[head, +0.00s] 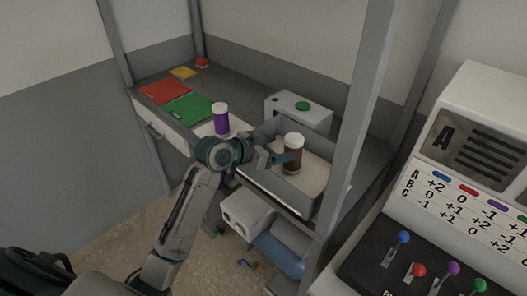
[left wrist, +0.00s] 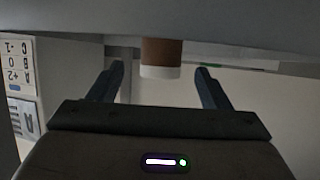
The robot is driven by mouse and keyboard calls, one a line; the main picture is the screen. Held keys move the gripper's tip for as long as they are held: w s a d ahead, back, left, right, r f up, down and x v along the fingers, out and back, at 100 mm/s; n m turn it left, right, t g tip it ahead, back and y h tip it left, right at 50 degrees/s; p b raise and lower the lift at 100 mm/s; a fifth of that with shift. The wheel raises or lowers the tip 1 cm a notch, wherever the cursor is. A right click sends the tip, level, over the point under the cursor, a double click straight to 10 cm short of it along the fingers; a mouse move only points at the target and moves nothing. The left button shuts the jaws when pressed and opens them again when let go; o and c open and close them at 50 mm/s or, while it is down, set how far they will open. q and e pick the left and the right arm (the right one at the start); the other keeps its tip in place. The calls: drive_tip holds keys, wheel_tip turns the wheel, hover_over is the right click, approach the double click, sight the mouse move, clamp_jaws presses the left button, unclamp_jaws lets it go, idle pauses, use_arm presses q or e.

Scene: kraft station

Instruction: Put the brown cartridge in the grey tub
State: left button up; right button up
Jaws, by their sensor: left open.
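The brown cartridge (head: 294,157), with a white cap, stands upright inside the grey tub (head: 278,188), in its back middle part. My left gripper (head: 281,150) is open at the tub's left side, its fingers pointing toward the cartridge. In the left wrist view the brown cartridge (left wrist: 161,52) shows between and beyond the two spread fingers, with a gap on each side. The cartridge's lower part is partly hidden by a finger in the head view. My right gripper is not in view.
A purple cartridge with a white cap (head: 221,122) stands left of the tub. A grey post (head: 358,110) rises at the tub's right. Red and green mats (head: 189,108) lie at the back left.

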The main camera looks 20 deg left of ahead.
use_arm(q)
drive_tip(key=b+v, duration=0.1)
drive_tip(key=v, duration=0.4)
drive_tip(key=shift+s+a+r, duration=0.1)
drive_tip(key=shift+s, duration=0.05)
